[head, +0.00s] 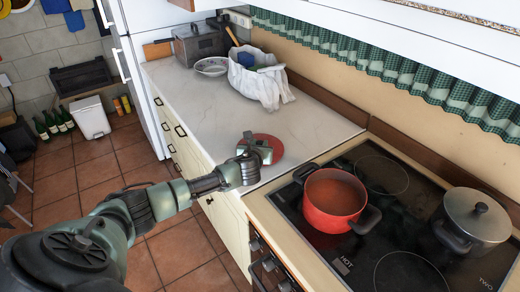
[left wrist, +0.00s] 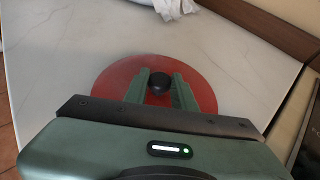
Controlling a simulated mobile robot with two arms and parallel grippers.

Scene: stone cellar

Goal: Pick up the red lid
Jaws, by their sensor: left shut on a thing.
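The red lid (head: 270,148) is on or just above the pale counter, near its front edge; I cannot tell if it touches the surface. My left gripper (head: 262,152) reaches over it from the left and is shut on it. In the left wrist view, the red disc of the lid (left wrist: 115,78) shows around the green fingers (left wrist: 159,90), with its black knob (left wrist: 158,83) between them. The gripper hides the near part of the lid. My right gripper is not in view.
The stove holds an open red pot (head: 335,200) and a lidded metal pot (head: 474,217) to the right. A white bowl (head: 211,66), a cloth-covered basin (head: 262,80) and a grey box (head: 200,42) stand at the counter's far end. The middle counter is clear.

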